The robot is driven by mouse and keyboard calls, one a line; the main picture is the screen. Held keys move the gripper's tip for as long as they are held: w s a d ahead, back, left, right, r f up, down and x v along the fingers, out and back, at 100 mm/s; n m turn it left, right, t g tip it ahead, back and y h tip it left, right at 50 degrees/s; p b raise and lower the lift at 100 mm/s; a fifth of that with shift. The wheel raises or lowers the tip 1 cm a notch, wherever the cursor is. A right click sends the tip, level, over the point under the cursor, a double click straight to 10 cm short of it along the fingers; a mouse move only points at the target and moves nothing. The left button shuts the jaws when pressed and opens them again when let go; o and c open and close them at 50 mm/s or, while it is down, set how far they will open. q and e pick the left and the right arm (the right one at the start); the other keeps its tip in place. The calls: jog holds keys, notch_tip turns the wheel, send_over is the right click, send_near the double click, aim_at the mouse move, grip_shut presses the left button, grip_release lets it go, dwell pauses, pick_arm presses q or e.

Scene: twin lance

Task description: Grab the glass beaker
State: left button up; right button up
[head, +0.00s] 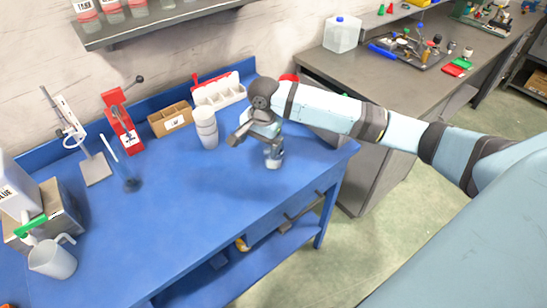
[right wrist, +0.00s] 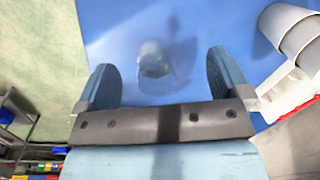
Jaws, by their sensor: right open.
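The glass beaker (head: 274,159) is a small clear vessel standing on the blue workbench, right of centre and near its right end. My right gripper (head: 256,140) is above and close to it, and partly hides it in the head view. In the right wrist view the beaker (right wrist: 154,62) lies ahead between the two spread fingers of the right gripper (right wrist: 165,80). The fingers are open, with a gap on both sides of the glass and nothing held. My left gripper is out of view.
Stacked white cups (head: 206,128) stand just left of my right gripper. Behind are a cardboard box (head: 170,121), a white rack (head: 219,92) and a red press (head: 122,122). A white jug (head: 52,260) is at front left. The bench's middle is clear.

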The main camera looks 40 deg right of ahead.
jog(key=w+d+r+m+g+h, duration=0.1)
jog(key=w+d+r+m, duration=0.1)
jog(key=d+r+m, duration=0.3)
jog(key=shift+n, duration=0.6)
jog(key=f, duration=0.4)
jog(key=d+f, duration=0.1)
jog(key=f, duration=0.8)
jog(key=shift+d+f, duration=0.15)
jog(key=shift+f, duration=0.15)
jog(key=shift+c, duration=0.3)
jog(key=c, duration=1)
